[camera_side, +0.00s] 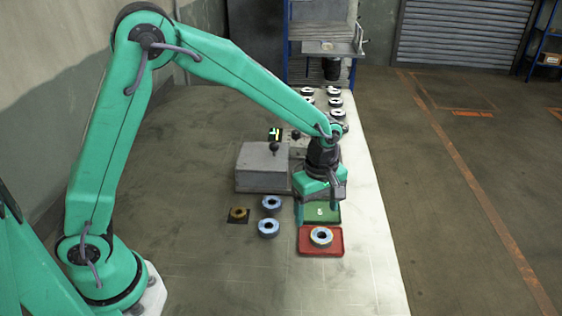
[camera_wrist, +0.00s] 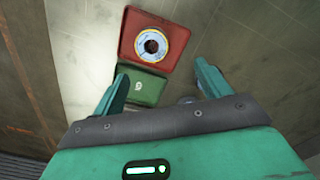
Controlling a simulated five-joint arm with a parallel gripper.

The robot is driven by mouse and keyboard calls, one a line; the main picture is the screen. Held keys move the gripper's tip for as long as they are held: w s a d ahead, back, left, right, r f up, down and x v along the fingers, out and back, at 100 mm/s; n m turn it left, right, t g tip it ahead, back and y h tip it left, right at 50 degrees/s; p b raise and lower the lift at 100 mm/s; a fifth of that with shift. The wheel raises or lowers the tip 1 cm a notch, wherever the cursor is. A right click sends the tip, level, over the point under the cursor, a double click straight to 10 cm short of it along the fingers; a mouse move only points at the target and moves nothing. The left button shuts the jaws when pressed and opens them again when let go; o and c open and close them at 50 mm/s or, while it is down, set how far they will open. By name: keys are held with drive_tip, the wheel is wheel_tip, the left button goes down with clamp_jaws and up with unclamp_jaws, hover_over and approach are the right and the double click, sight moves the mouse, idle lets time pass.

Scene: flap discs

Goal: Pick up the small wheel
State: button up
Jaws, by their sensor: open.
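Several ring-shaped wheels are in view; I cannot tell for sure which one is the small wheel. A blue-white wheel (camera_side: 312,241) lies flat in the red tray; it also shows in the wrist view (camera_wrist: 138,43). Two blue wheels, a farther one (camera_side: 264,203) and a nearer one (camera_side: 261,228), lie left of the trays. A smaller-looking brown wheel (camera_side: 232,214) lies on a dark square. My gripper (camera_side: 318,203) is open and empty above the green tray. In the wrist view its fingers (camera_wrist: 161,73) spread either side of the green tray.
The red tray (camera_side: 304,251) is in front of the green tray (camera_side: 332,216), which bears a small white mark. A grey block (camera_side: 262,170) with a black knob stands behind the blue wheels. Several wheels (camera_side: 335,103) line the back. The table's front left is clear.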

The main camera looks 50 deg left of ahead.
sight(269, 222)
drive_tip(key=s+a+m, duration=0.1)
drive_tip(key=a+m, duration=0.1)
drive_tip(key=m, duration=0.1)
drive_tip(key=s+a+m, duration=0.2)
drive_tip(key=a+m, duration=0.1)
drive_tip(key=m, duration=0.1)
drive_tip(key=s+a+m, duration=0.2)
drive_tip(key=m, duration=0.1)
drive_tip(key=shift+s+a+r, duration=0.1)
drive_tip(key=shift+s+a, duration=0.15)
drive_tip(key=shift+a, duration=0.1)
drive_tip(key=m, duration=0.1)
drive_tip(key=s+a+m, duration=0.1)
drive_tip(key=m, duration=0.1)
drive_tip(key=shift+s+a, duration=0.25)
drive_tip(key=shift+f, duration=1.35)
drive_tip(key=shift+w+a+f, duration=0.15)
drive_tip(key=shift+f, duration=2.45)
